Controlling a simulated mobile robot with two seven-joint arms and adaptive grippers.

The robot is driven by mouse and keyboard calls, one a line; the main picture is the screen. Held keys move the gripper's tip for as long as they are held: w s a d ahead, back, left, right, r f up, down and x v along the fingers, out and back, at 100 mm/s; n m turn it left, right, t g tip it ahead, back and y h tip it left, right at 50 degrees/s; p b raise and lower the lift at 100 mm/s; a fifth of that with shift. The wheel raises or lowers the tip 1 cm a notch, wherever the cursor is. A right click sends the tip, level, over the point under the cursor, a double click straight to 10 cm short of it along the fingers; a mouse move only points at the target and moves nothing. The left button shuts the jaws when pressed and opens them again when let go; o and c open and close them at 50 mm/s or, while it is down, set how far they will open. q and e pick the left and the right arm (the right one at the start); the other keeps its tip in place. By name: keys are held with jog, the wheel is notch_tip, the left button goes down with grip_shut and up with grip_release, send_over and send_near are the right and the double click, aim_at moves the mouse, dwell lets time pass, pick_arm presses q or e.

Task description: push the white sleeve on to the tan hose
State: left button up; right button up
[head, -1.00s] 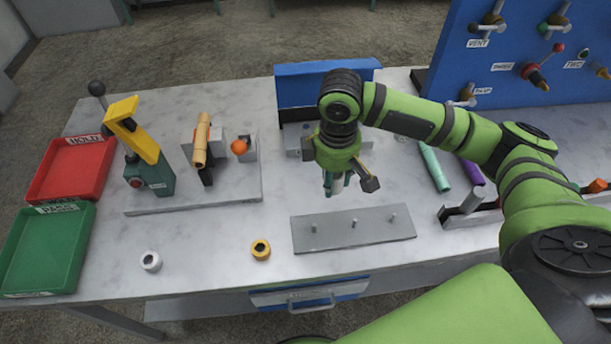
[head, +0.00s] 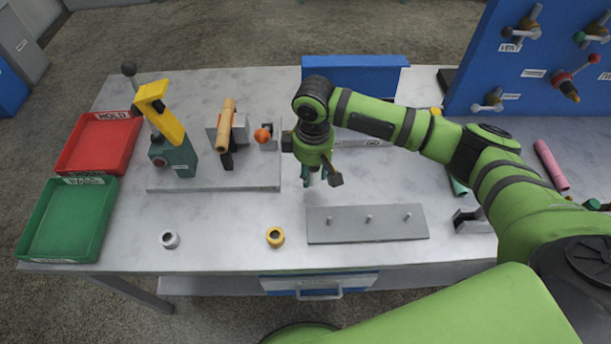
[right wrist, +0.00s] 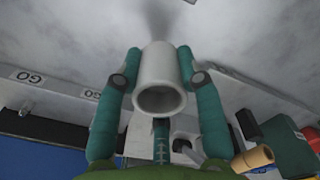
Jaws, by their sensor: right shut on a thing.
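The tan hose (head: 228,128) sits in a grey holder on the left of the bench and angles up toward the back. Its open end also shows at the lower right of the right wrist view (right wrist: 254,158). My right gripper (head: 316,180) is above the bench, to the right of the hose and apart from it. In the right wrist view its teal fingers (right wrist: 158,78) are shut on the white sleeve (right wrist: 160,75), a hollow tube whose open end faces the camera. In the head view the fingers mostly hide the sleeve. My left gripper is not in view.
A green and yellow lever device (head: 172,135) stands left of the hose, and an orange knob (head: 263,135) right of it. A white ring (head: 170,240) and yellow ring (head: 275,237) lie in front. A pegged grey plate (head: 367,230) and red (head: 100,143) and green (head: 66,222) trays flank them.

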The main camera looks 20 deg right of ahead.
jog(key=shift+w+a+f, duration=0.5)
jog(key=shift+w+a, duration=0.05)
notch_tip(320, 180, down, 3)
jog(key=shift+f+p, duration=0.1)
jog(key=shift+p, duration=1.05)
jog(key=shift+f, duration=0.25)
jog(key=o, duration=1.1)
jog(key=shift+f, duration=0.1)
jog(key=shift+o, duration=0.2)
